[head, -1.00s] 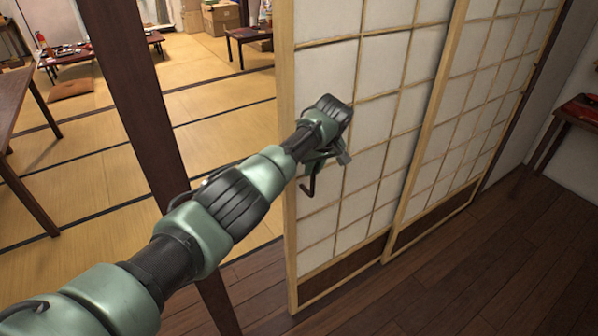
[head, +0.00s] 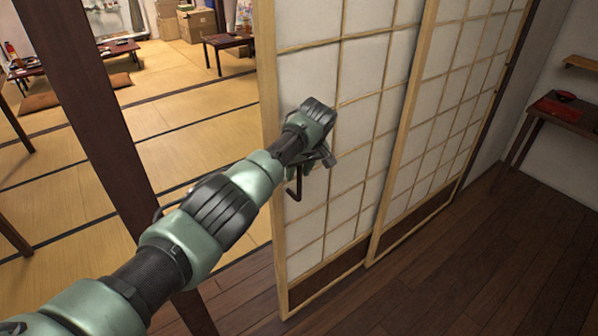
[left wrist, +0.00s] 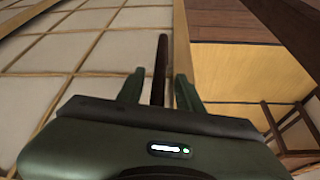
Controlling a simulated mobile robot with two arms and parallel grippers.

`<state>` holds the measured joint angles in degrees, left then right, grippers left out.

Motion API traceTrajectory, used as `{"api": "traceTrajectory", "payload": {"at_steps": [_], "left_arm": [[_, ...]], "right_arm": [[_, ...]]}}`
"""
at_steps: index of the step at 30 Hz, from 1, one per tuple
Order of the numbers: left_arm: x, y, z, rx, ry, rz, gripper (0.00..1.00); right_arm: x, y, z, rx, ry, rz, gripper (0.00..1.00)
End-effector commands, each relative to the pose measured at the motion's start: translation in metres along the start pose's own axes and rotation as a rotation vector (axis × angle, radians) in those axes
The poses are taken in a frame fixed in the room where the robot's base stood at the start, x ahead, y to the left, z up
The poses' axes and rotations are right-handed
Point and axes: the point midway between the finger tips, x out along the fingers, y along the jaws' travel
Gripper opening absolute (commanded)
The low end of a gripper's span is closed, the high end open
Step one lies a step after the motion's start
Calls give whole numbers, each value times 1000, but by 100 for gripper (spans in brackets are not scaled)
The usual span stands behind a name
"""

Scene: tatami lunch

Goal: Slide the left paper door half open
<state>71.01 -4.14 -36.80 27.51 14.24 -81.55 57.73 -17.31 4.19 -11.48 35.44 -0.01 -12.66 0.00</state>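The left paper door (head: 305,85) is a pale wooden lattice with white panels and a dark lower board. Its left edge borders an open gap to the tatami room, and its right side meets a second paper door (head: 450,110). My left gripper (head: 318,160) is at the left door's front face, near its left edge; the arm partly hides it. In the left wrist view the two green fingers (left wrist: 160,92) are apart, with a slim dark bar (left wrist: 160,65) between them, seemingly the door's pull. Gaps show beside the bar. My right gripper is out of view.
A dark post (head: 110,130) stands left of the gap. Beyond are tatami mats (head: 195,135) and low tables (head: 75,62). A side table (head: 565,112) stands at the right wall. The dark plank floor (head: 460,270) before the doors is clear.

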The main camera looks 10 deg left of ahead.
Motion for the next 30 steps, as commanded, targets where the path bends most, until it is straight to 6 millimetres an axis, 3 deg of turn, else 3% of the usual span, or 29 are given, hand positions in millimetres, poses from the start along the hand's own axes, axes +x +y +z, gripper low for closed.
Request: {"api": "traceTrajectory", "payload": {"at_steps": [8, 21, 30], "left_arm": [[-4, 1, 1, 0, -1, 2, 36], [-64, 1, 0, 0, 0, 3, 36], [-78, -1, 0, -1, -2, -1, 36]], "right_arm": [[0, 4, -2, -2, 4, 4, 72], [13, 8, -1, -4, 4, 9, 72], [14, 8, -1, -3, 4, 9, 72]]}}
